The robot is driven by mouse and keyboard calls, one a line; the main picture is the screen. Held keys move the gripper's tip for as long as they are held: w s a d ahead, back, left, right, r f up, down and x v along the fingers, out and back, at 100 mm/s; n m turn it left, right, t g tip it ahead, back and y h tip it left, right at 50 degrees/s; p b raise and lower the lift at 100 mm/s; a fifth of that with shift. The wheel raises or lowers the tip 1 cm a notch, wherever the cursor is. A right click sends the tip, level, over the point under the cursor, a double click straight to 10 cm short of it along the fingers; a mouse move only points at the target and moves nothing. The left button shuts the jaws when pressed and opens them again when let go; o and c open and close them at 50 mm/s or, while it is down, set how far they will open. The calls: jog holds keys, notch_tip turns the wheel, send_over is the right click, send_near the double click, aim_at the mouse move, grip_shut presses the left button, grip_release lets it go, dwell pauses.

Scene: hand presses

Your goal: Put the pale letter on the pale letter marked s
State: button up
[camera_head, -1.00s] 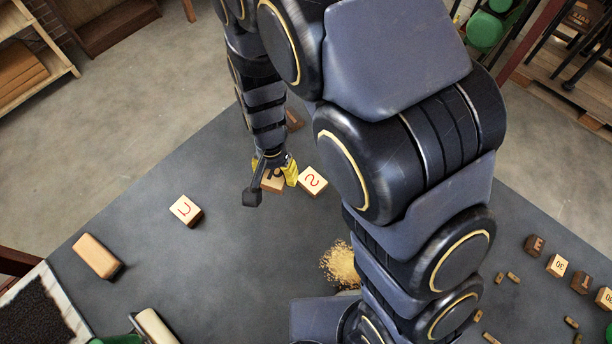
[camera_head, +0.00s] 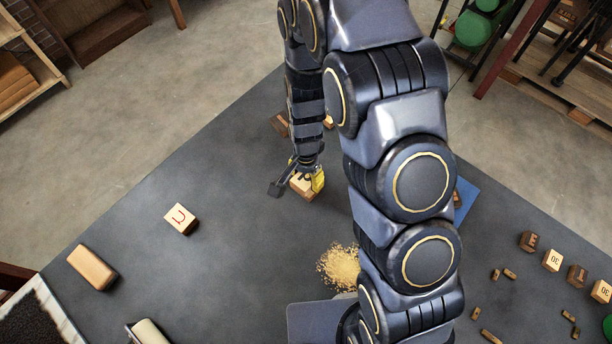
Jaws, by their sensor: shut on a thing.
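My gripper (camera_head: 306,174), with yellow fingertip pads, is shut on a pale letter block (camera_head: 303,188) at the middle of the table. The fingers partly cover the block, and its letter cannot be read. The pale block marked s cannot be made out separately now. The held block is at about the place where the s block lay, so it is over or in front of it. Whether the two touch cannot be told. Another pale letter block (camera_head: 180,218), with a red mark like a u, lies apart at the left.
A brown block (camera_head: 281,124) and a partly hidden pale piece (camera_head: 328,121) are behind my arm. Yellow crumbs (camera_head: 339,265) lie in front. A wooden bar (camera_head: 92,267) is at the left. Dark and pale blocks (camera_head: 553,260) stand at the right.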

aim_at(306, 177)
jog(key=shift+f, duration=0.4)
jog(key=shift+f, duration=0.15)
jog(key=o, duration=1)
jog(key=shift+o, duration=0.2)
notch_tip(306, 177, up, 12)
jog(key=shift+r, duration=0.25)
jog(key=s+d+r+n, duration=0.3)
jog(key=s+r, duration=0.4)
jog(key=s, duration=0.3)
jog(key=s+d+r+n+g, duration=0.1)
jog(key=s+d+r+n, duration=0.3)
jog(key=s+r+n, duration=0.2)
jog(key=s+r, duration=0.2)
jog(key=s, duration=0.2)
jog(key=shift+s+r+g, duration=0.25)
jog(key=shift+g, duration=0.05)
